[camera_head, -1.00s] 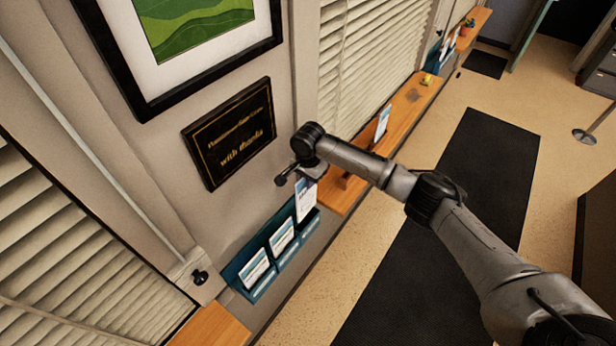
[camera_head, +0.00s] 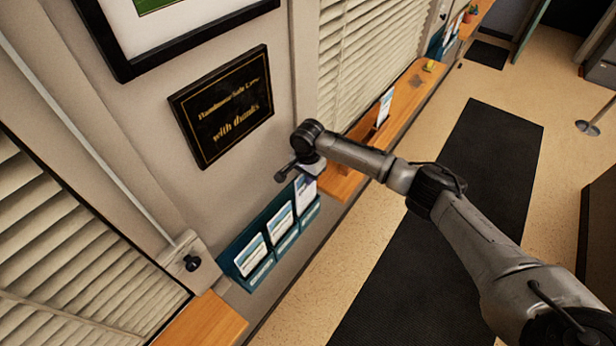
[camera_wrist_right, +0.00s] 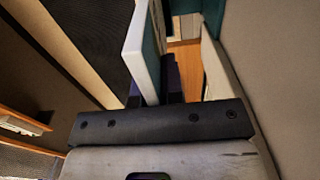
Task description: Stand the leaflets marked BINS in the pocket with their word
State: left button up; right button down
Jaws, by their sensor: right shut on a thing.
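My right gripper (camera_head: 303,172) is shut on a white and blue leaflet (camera_head: 305,194) and holds it upright at the right-hand pocket of the teal wall rack (camera_head: 226,262). The leaflet's lower end appears to be inside that pocket, behind its front lip. Its pale edge (camera_wrist_right: 138,50) also shows in the right wrist view, beside teal rack wall. A leaflet stands in the left pocket (camera_head: 250,254) and another in the middle pocket (camera_head: 280,222). The words on leaflets and pocket labels are too small to read. My left gripper is not in view.
A wooden ledge (camera_head: 420,82) beyond the rack carries an upright leaflet in a stand (camera_head: 384,108). Another ledge (camera_head: 205,322) lies below left. A black plaque (camera_head: 222,106) hangs above the rack. The floor with a dark mat (camera_head: 440,220) is clear.

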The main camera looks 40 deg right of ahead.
notch_tip(320, 180, down, 4)
jog(key=shift+f+b, duration=0.2)
jog(key=shift+b, duration=0.8)
jog(key=c, duration=1.2)
grip_release()
jog(key=shift+o, duration=0.2)
